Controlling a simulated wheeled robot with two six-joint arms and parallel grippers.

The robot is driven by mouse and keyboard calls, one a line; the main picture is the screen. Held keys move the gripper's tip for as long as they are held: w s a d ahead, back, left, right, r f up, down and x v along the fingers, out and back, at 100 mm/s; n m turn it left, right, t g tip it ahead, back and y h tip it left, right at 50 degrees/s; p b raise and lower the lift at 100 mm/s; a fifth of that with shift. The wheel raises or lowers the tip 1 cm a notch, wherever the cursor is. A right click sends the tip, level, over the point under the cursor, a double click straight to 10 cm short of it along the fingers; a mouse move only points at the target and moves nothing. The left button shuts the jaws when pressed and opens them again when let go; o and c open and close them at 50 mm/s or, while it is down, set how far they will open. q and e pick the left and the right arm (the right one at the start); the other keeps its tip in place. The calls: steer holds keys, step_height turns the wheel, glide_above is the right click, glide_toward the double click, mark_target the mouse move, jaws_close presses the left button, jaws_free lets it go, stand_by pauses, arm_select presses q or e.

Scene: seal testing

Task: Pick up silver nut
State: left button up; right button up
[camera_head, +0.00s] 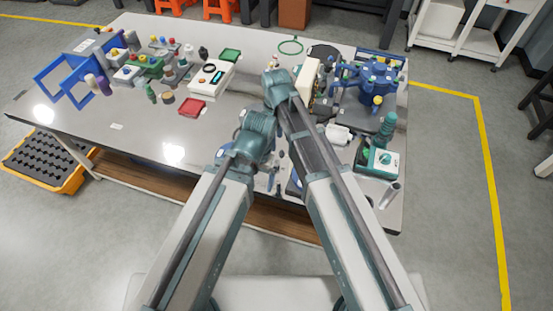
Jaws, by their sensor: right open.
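I cannot pick out the silver nut; small parts on the table (133,130) are too small to tell apart, and my arms hide the middle of it. My right arm reaches up over the table, and my right gripper (338,134) is small beyond it, open, with its fingertips unclear. I see nothing held in it. My left arm bends over the table's front edge, and its gripper is hidden behind the arm.
At the right stand a blue multi-armed device (368,82) and a green-and-white instrument (382,161). The front left tabletop is mostly clear.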

steer(key=b, duration=0.9)
glide_above(277, 163)
steer(key=shift+n, duration=0.3)
steer(key=f, duration=0.8)
steer(key=shift+s+a+f, duration=0.1)
steer(key=shift+a+f, duration=0.1)
steer(key=shift+f, duration=0.15)
steer(key=f+b, duration=0.5)
steer(key=shift+d+f, duration=0.1)
steer(key=shift+d, duration=0.1)
jaws_close()
